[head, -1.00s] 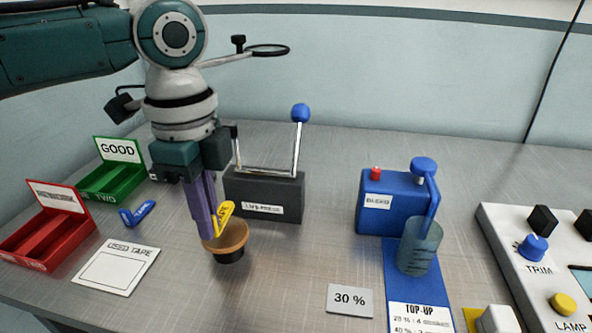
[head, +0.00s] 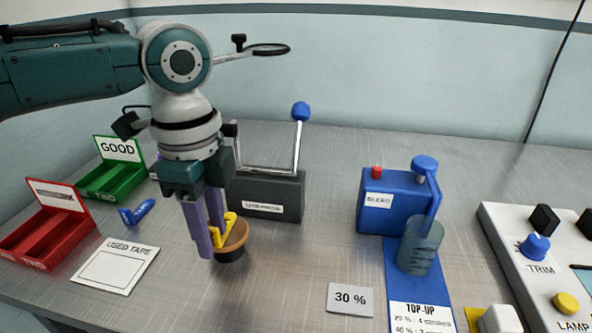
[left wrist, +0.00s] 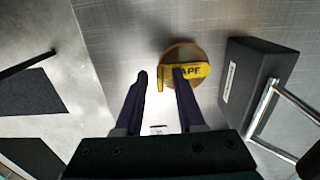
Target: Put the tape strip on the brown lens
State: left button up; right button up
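The brown lens (head: 240,238) is a round brown disc on a short dark base on the bench. It also shows in the left wrist view (left wrist: 184,50). The yellow tape strip (head: 225,232) lies across the lens, with its lettering partly hidden by a finger in the left wrist view (left wrist: 196,70). A bent yellow end stands up at one side. My left gripper (head: 211,240) has its purple fingers spread, one on each side of the bent end, close over the lens. I cannot tell whether a finger still touches the tape. My right gripper is not in view.
A dark press block (head: 268,197) with a blue-knobbed lever stands right behind the lens. Left are a red tray (head: 45,232), a green tray (head: 112,180), a blue piece (head: 138,212) and a used tape card (head: 115,268). A blue pump (head: 385,205) stands right.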

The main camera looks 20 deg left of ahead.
aim_at(211, 227)
pick_arm(q)
jog(key=shift+r, duration=0.1)
notch_tip(211, 227, up, 12)
jog(key=f+p, duration=0.1)
jog(key=p, duration=0.1)
jog(key=s+d+f+n+t+h, duration=0.2)
jog(key=s+d+f+n, duration=0.2)
jog(key=s+d+f, duration=0.55)
jog(key=s+a+n+t+y, duration=0.1)
jog(key=s+a+n, duration=0.3)
jog(key=s+n, duration=0.4)
jog(key=shift+s+r+n+t+y, duration=0.2)
jog(key=shift+n+t+y, duration=0.15)
jog(key=shift+n, duration=0.25)
